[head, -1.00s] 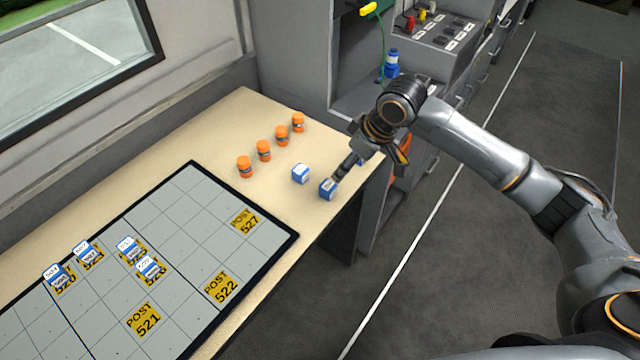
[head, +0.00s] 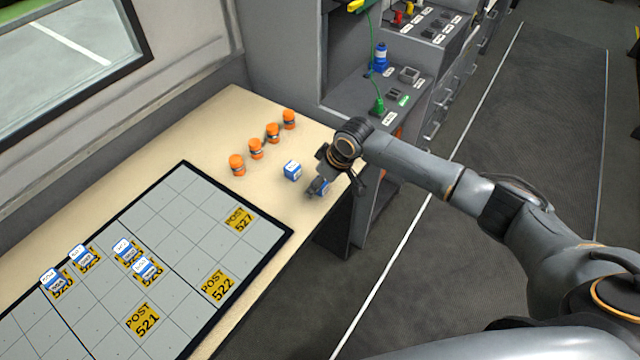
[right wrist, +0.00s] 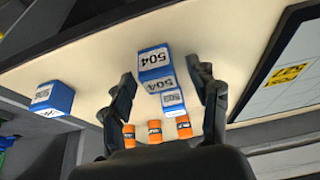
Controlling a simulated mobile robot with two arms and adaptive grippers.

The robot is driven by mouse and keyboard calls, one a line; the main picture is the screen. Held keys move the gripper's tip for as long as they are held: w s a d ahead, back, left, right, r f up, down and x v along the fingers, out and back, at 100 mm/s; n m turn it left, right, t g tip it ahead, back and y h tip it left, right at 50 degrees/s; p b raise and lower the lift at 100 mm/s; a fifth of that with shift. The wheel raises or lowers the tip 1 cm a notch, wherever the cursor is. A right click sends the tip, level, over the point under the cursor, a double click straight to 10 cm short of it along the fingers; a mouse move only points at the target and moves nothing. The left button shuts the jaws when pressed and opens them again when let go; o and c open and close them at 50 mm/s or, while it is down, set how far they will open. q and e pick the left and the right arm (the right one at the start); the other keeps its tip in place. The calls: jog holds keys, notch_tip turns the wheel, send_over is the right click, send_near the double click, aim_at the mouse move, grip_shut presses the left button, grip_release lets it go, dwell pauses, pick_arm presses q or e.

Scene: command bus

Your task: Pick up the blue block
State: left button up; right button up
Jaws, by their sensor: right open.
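A blue block (head: 318,186) with a white label sits near the table's right edge, partly covered by my right gripper (head: 323,170). In the right wrist view, a blue block labelled 504 (right wrist: 156,73) lies between the open fingers of my right gripper (right wrist: 164,78), with gaps visible on both sides. A second blue block (head: 292,170) stands just left of the gripper and shows smaller behind the first in the wrist view (right wrist: 172,101). A third blue block (right wrist: 53,98) lies outside the fingers at the left of the wrist view. My left gripper is out of view.
Several orange containers (head: 255,148) stand in a row behind the blocks. A dark-framed grid board (head: 180,210) with labelled blocks on it covers the table's left part. A grey cabinet (head: 345,95) stands behind the table's right end.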

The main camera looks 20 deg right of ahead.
jog(key=c, duration=1.2)
jog(key=shift+c, duration=0.2)
jog(key=shift+r, duration=0.1)
